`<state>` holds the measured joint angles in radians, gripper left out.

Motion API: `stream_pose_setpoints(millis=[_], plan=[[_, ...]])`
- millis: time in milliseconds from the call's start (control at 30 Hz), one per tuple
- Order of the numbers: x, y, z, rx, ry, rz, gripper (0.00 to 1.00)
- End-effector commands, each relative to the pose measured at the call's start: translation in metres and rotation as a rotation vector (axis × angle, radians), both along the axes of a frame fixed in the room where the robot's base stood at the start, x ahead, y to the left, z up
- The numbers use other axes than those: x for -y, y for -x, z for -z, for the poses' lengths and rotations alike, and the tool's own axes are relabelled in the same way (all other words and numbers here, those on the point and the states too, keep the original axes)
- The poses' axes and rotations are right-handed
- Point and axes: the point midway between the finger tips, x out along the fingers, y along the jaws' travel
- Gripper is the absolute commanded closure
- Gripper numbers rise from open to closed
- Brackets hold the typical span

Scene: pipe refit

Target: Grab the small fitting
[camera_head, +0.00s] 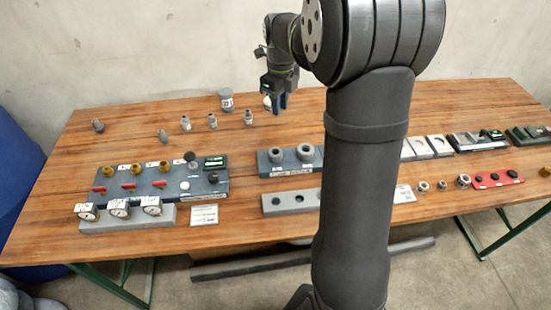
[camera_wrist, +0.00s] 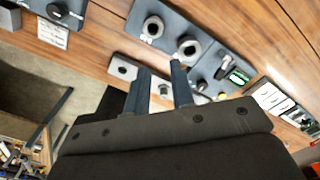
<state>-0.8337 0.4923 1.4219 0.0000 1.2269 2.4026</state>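Several small grey fittings stand along the back of the table, among them one at the far left (camera_head: 97,125), a short one (camera_head: 162,135), and three paler ones (camera_head: 186,123), (camera_head: 212,121), (camera_head: 248,117). I cannot tell which one is meant. My gripper (camera_head: 279,104) is above the table's back part, right of these fittings. In the wrist view my gripper (camera_wrist: 160,88) has its two dark fingers apart, with nothing held between them. The plates and a grey bar show beyond the fingers, and no standing back-row fitting is clear there.
A larger grey jar-like part (camera_head: 226,101) stands left of my gripper. A dark valve board (camera_head: 130,183) and gauges (camera_head: 119,209) are at front left. A grey block with rings (camera_head: 289,160) and a holed bar (camera_head: 275,204) are central. Small nuts (camera_head: 442,185) lie right.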

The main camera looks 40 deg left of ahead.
Motion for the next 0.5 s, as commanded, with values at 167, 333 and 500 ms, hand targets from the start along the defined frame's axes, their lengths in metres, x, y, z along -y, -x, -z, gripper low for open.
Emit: stream_pose_setpoints(millis=[167,333,500], plan=[[0.001,0.002,0.022,-0.003,0.004,0.003,0.78],[0.001,0.002,0.06,-0.004,0.004,0.002,0.78],[0.001,0.002,0.096,-0.003,0.004,0.002,0.78]])
